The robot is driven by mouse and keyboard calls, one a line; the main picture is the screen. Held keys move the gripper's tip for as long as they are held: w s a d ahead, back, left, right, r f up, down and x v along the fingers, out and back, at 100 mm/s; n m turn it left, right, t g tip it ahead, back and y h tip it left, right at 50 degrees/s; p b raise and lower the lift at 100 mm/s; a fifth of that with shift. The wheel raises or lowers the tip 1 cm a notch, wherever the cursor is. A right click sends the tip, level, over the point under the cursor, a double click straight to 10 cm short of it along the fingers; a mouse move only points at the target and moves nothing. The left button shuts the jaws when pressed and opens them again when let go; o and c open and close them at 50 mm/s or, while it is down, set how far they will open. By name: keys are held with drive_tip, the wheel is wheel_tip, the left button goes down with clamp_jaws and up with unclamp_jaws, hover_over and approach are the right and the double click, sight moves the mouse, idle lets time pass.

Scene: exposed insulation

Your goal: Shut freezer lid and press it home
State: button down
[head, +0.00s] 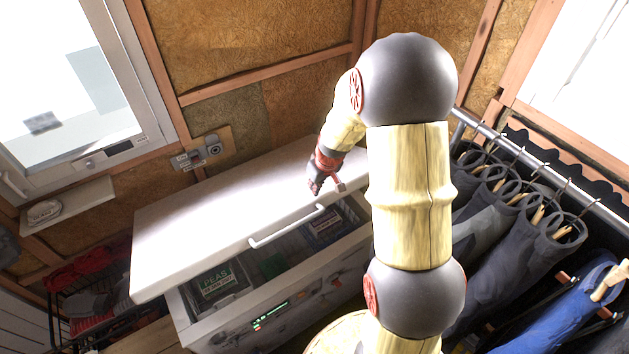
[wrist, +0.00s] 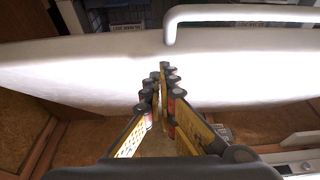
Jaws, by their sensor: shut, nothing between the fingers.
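The white freezer lid (head: 225,208) is partly open in the head view. It is tilted over the freezer body (head: 270,327), with a gap along its front edge where the inside shows. A white bar handle (head: 287,228) runs along the lid's front. My gripper (head: 325,188) is at the lid's top side, just behind the right end of the handle. In the wrist view my gripper (wrist: 162,90) is shut and empty, with its fingertips over the lid (wrist: 75,70). The handle (wrist: 240,14) lies beyond the fingertips. I cannot tell whether the fingers touch the lid.
Packages, one marked PEAS (head: 215,281), lie inside the freezer below the lid edge. Waders hang on a rail (head: 530,170) at the right. A small shelf (head: 68,204) and a wire rack with red items (head: 85,275) are at the left. A wall socket (head: 212,147) is behind.

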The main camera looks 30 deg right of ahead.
drive_tip(key=shift+f, duration=0.15)
drive_tip(key=s+f+b, duration=0.3)
drive_tip(key=f+b, duration=0.7)
drive_tip(key=s+f+b, duration=0.3)
drive_tip(key=f+b, duration=0.7)
drive_tip(key=b, duration=0.1)
drive_tip(key=s+f+b, duration=0.4)
drive_tip(key=f+b, duration=0.6)
drive_tip(key=s+p+v, duration=0.1)
drive_tip(key=p+v, duration=0.1)
drive_tip(key=v, duration=0.4)
drive_tip(key=s+p+v, duration=0.1)
drive_tip(key=p+v, duration=0.2)
drive_tip(key=v, duration=0.4)
drive_tip(key=shift+s+f, duration=0.2)
drive_tip(key=shift+s, duration=0.15)
